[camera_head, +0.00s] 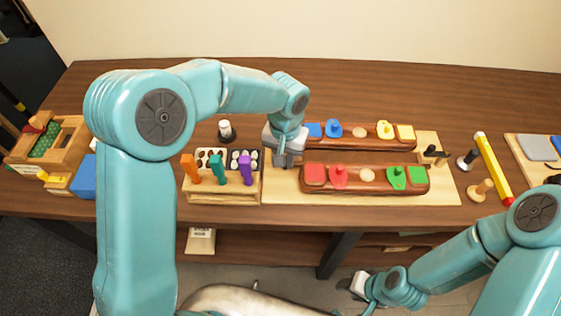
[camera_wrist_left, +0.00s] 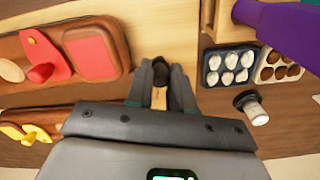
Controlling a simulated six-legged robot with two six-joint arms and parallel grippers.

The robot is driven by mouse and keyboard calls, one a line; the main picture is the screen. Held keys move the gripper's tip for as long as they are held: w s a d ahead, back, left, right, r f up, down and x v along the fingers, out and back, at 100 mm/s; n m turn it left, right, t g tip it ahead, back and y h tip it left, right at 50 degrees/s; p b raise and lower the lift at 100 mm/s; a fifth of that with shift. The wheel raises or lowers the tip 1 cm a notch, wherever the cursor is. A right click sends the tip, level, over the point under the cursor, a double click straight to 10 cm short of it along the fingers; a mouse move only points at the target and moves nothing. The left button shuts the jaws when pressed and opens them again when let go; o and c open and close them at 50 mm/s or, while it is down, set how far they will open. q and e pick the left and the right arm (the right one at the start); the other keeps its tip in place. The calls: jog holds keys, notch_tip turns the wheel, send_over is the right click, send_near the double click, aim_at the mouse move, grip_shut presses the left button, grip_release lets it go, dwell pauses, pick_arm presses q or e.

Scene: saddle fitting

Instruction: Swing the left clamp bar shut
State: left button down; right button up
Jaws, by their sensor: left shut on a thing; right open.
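My left gripper (camera_head: 284,161) is over the left end of the light wooden board (camera_head: 450,192). In the left wrist view its fingers (camera_wrist_left: 166,82) are shut on the left clamp bar (camera_wrist_left: 159,98), a small wooden piece with a dark end between them. The fingers hide most of the bar, so I cannot tell its exact angle. The near brown block (camera_head: 352,179) and the far brown block (camera_head: 365,143) lie on the board, right of the gripper. A similar dark-knobbed clamp (camera_head: 436,153) stands at the board's right end. My right gripper (camera_head: 359,285) is open and empty, low in front of the table.
A wooden rack (camera_head: 225,196) with orange, teal and purple handles stands close left of my left gripper. A dark-and-white bottle (camera_head: 226,131) is behind it. Bare table lies behind the board.

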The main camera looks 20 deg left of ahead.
pick_arm(q)
jog(key=n, duration=0.1)
jog(key=w+d+n+b, duration=0.1)
jog(key=n, duration=0.1)
jog(key=shift+w+f+b, duration=0.15)
jog(key=shift+b, duration=0.15)
jog(key=n, duration=0.1)
jog(key=w+n+b, duration=0.1)
jog(key=shift+d+n, duration=0.2)
jog(key=shift+n, duration=0.1)
jog(key=w+n, duration=0.1)
jog(key=n, duration=0.1)
jog(key=shift+w+d+n, duration=0.15)
jog(key=shift+w+n, duration=0.05)
jog(key=shift+n, duration=0.2)
jog(key=shift+w+n+b, duration=0.15)
jog(key=shift+w+n, duration=0.35)
jog(key=shift+n, duration=0.55)
jog(key=shift+w+n+b, duration=0.15)
jog(key=shift+w+n, duration=0.3)
jog(key=shift+n, duration=0.6)
jog(key=shift+r, duration=0.2)
jog(key=c, duration=1)
grip_release()
jog(key=shift+w+a, duration=0.1)
jog(key=shift+a, duration=0.1)
